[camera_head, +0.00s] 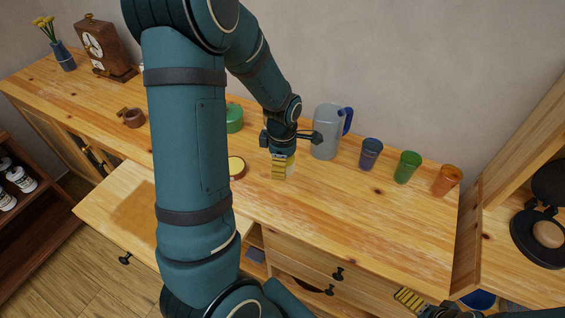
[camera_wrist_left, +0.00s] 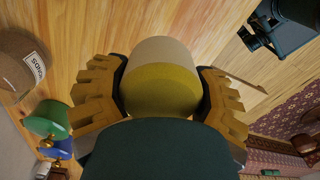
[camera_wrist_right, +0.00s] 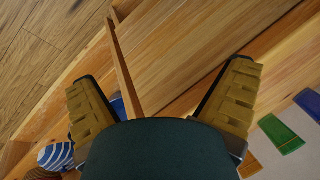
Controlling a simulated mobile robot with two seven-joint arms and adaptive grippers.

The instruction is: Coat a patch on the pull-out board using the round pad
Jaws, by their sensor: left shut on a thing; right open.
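My left gripper (camera_head: 282,168) is above the long worktop, shut on a short cylinder that looks like the round pad (camera_wrist_left: 163,88). In the left wrist view the pad is yellow on its near part and beige on its far part, with a finger on each side. A shallow round tin (camera_head: 237,166) with a pale yellow face sits on the worktop just left of this gripper. The pull-out board (camera_head: 105,195) extends at the left and bears a darker brown patch (camera_head: 135,215); my left arm covers its right part. My right gripper (camera_wrist_right: 163,90) is open and empty, low at the right.
A jug (camera_head: 326,132) and blue, green and orange cups (camera_head: 407,167) stand along the wall to the right. A green object (camera_head: 235,118) is partly behind my arm. A brown cup (camera_head: 133,118), clock (camera_head: 103,48) and vase (camera_head: 64,56) are at left. The front right worktop is clear.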

